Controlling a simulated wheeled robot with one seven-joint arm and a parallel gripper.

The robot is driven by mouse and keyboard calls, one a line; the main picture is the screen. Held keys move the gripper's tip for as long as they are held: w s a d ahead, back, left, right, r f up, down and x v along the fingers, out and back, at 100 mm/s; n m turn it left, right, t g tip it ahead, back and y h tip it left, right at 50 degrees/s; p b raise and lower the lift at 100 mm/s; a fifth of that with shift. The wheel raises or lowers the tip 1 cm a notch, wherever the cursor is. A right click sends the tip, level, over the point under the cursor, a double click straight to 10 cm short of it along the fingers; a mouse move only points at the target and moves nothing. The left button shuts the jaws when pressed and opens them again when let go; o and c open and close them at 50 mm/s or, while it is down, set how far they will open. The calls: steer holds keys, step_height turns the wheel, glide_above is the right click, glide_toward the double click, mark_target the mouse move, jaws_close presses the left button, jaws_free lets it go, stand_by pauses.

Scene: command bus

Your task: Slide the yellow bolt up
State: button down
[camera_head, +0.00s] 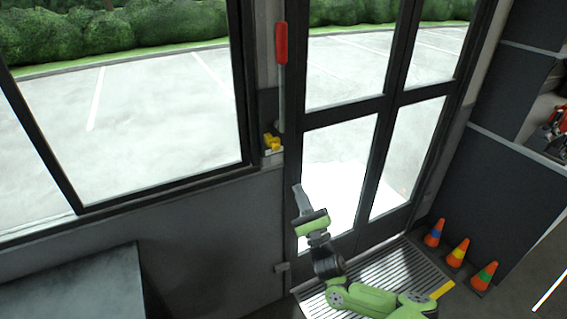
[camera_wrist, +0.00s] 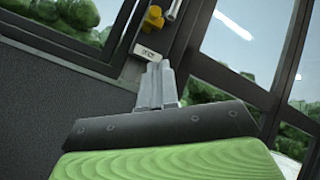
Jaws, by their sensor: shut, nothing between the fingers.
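The yellow bolt (camera_head: 271,142) is a small yellow piece on the dark post between the side window and the folding door. It sits just below a grey lever with a red handle. In the wrist view the yellow bolt (camera_wrist: 152,18) is at the top, above a small white label plate. My gripper (camera_head: 297,188) is in front of the door, lower and to the right of the bolt, apart from it. In the wrist view my gripper (camera_wrist: 158,66) is shut and empty, its fingertips appearing just below the label plate.
The red-handled lever (camera_head: 281,45) stands upright above the bolt. The glazed door (camera_head: 345,170) is behind my arm. Three orange cones (camera_head: 458,252) stand at the lower right beside the ribbed step (camera_head: 375,268). A dark wall panel (camera_head: 205,225) lies below the window.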

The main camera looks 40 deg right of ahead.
glide_toward(276, 143)
steer(key=w+d+f, duration=0.1)
steer(key=d, duration=0.1)
steer(key=shift+w+a+r, duration=0.2)
steer(key=shift+w+r, duration=0.15)
steer(key=shift+r, duration=0.25)
steer(key=shift+w+a+r, duration=0.2)
steer(key=shift+w+r, duration=0.2)
steer(key=shift+r, duration=0.25)
steer(key=shift+w+a+r, duration=0.2)
steer(key=shift+w+r, duration=0.15)
steer(key=shift+r, duration=0.25)
step_height(276, 143, up, 9)
steer(key=p, duration=0.7)
steer(key=shift+r, duration=0.15)
